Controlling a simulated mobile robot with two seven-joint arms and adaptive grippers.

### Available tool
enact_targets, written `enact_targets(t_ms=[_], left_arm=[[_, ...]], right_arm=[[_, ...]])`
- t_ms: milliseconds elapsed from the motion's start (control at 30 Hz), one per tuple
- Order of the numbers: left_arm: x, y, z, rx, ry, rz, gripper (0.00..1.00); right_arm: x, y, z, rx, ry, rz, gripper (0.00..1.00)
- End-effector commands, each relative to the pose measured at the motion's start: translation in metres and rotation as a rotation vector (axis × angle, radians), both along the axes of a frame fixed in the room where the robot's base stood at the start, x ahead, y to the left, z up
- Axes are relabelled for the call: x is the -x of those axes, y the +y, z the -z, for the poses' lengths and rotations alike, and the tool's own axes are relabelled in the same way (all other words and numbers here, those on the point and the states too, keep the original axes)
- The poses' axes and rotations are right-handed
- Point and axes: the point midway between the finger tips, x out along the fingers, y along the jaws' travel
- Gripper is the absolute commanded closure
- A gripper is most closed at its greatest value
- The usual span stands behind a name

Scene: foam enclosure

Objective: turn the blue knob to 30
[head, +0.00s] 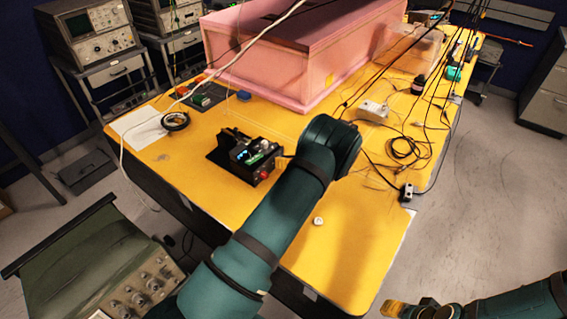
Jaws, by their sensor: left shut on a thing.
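A small black device (240,158) with a lit display, a green board and a red part on its front stands on the yellow table (335,235). My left arm reaches over the table's front, and its wrist is just right of the device. My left gripper (284,153) is mostly hidden behind that wrist, at the device's right side. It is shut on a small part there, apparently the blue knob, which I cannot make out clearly. The knob's marks and setting are not readable. My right gripper (402,309) is low at the bottom right, off the table; its jaws are unclear.
A large pink foam box (290,60) stands behind the device. A black ring (175,121) lies on white paper at the left. Loose cables (405,150) and a white box (373,110) lie to the right. A small white disc (318,221) lies on the clear front area.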

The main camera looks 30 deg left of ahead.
Motion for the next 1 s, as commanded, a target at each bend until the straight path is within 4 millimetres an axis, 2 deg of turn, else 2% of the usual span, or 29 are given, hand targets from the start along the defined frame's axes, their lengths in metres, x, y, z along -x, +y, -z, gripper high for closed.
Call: enact_targets(t_ms=[400, 933, 967, 1000], left_arm=[[-0.0015, 0.0012, -0.0005, -0.018, 0.183, 0.000, 1.00], [-0.0020, 0.0012, -0.0016, -0.021, 0.207, 0.002, 1.00], [-0.0020, 0.0013, -0.0016, -0.021, 0.207, 0.002, 0.73], [-0.0020, 0.0012, -0.0016, -0.020, 0.207, 0.001, 0.61]], right_arm=[[-0.0004, 0.0004, 0.0110, 0.002, 0.000, 0.000, 0.53], [-0.0003, 0.0005, 0.0119, 0.002, 0.000, 0.000, 0.53], [-0.0003, 0.0006, 0.0118, 0.002, 0.000, 0.000, 0.53], [-0.0003, 0.0005, 0.0119, 0.002, 0.000, 0.000, 0.53]])
